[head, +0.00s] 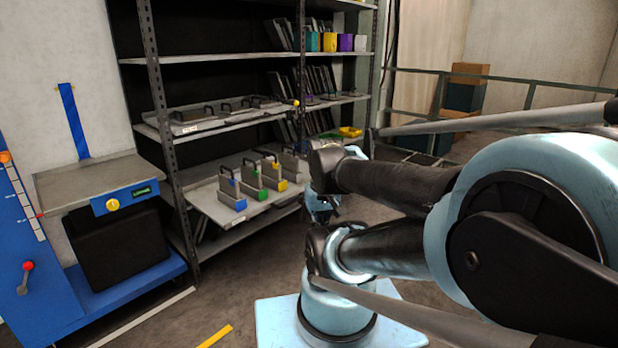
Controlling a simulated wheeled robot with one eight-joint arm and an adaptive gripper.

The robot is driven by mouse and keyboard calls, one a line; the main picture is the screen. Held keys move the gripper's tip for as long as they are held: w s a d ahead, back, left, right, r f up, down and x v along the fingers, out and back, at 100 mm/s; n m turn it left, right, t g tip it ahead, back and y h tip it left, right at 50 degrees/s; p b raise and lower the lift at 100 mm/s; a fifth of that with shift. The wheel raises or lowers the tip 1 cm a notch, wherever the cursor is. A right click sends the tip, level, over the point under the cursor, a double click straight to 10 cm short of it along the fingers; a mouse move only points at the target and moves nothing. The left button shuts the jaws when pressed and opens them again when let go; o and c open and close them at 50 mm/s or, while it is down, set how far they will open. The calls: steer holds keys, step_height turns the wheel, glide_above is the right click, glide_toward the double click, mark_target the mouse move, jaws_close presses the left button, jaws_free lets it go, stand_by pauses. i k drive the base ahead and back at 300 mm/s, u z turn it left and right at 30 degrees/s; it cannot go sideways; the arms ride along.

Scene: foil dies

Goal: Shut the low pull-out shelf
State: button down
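The low pull-out shelf (208,204) is a grey tray in the lower part of the dark metal rack. It sticks out past the rack's front posts. Several upright dies with handles stand on it, among them a blue-based die (233,198), a green one (254,187) and a yellow one (273,177). My gripper (323,214) is small and dark at the right end of the shelf, partly hidden by my arm. I cannot tell whether its fingers are open or whether it touches the shelf.
A higher shelf (225,117) with flat dies sits above the low one. A blue lift cart (110,303) with a grey platform stands to the left. A railing (530,95) and stacked boxes (466,88) are at the back right.

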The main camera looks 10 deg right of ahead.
mark_target(206, 196)
steer(key=i, duration=1)
